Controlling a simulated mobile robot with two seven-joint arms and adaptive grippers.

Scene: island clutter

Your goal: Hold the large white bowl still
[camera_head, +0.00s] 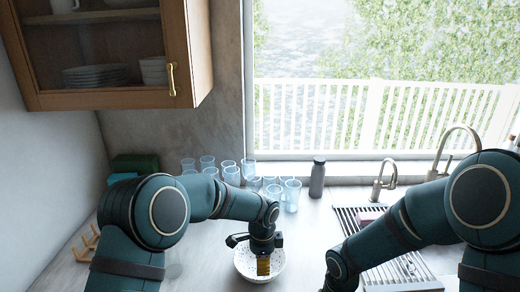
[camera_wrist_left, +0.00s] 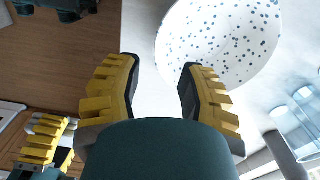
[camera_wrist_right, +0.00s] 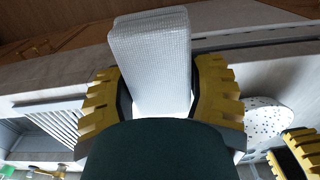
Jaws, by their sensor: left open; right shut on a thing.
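The large white bowl (camera_head: 242,262), speckled with dark dots, stands on the counter at the bottom centre of the head view. My left gripper (camera_head: 263,267) points down in front of it there and hides part of it. In the left wrist view the bowl (camera_wrist_left: 220,40) lies beyond the right finger of my open, empty left gripper (camera_wrist_left: 160,70), not between the fingers. In the right wrist view my right gripper (camera_wrist_right: 160,70) is shut on a white textured block (camera_wrist_right: 150,62). The bowl (camera_wrist_right: 268,118) also shows at the right there, apart from the block.
Several clear glasses (camera_head: 292,195) and a dark grey bottle (camera_head: 317,178) stand behind the bowl. A wooden rack (camera_head: 86,244) stands far left. A cabinet (camera_head: 120,100) hangs above left.

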